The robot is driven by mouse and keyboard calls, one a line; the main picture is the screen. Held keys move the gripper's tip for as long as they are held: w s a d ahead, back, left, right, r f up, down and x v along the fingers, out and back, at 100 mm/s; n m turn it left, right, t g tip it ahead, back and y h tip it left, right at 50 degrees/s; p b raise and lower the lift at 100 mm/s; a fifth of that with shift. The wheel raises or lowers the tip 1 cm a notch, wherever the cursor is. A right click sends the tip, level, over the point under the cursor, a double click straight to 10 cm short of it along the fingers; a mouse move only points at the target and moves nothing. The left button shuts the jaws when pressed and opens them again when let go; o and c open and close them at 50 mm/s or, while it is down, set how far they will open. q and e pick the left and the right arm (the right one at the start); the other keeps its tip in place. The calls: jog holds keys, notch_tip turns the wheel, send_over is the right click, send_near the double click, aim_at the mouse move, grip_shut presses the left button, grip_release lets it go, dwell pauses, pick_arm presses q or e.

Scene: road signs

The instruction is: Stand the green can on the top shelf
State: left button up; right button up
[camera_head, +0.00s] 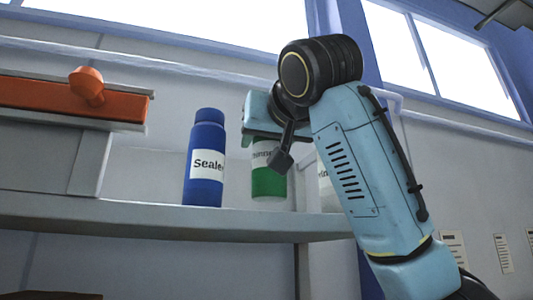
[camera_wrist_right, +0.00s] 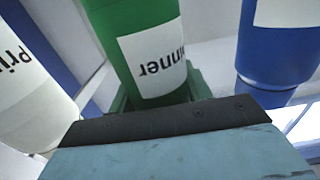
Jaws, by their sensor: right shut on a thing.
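The green can (camera_head: 269,182) has a white label reading in part "...inner". It stands upright at the shelf (camera_head: 150,220), between a blue can and a white can. I cannot tell whether its base touches the shelf. My right gripper (camera_head: 260,138) is shut on the green can near its upper part, and the wrist hides its top. In the right wrist view the green can (camera_wrist_right: 140,30) appears upside down between the fingers. My left gripper is not in view.
A blue can (camera_head: 205,165) labelled "Seale..." stands close on the left. A white can (camera_head: 326,188) stands close on the right, partly behind my arm. An orange tool (camera_head: 80,98) rests on a grey box (camera_head: 50,155) at the far left. Windows are behind.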

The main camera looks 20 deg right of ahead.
aim_at(268, 185)
notch_tip(268, 185, down, 2)
jog(key=shift+w, duration=0.15)
jog(key=shift+d+f, duration=0.1)
jog(key=shift+f, duration=0.2)
jog(key=o, duration=0.8)
jog(key=shift+f, duration=0.15)
jog(key=o, duration=0.5)
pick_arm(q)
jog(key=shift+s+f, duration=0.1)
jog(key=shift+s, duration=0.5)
pick_arm(e)
jog(key=shift+r, duration=0.2)
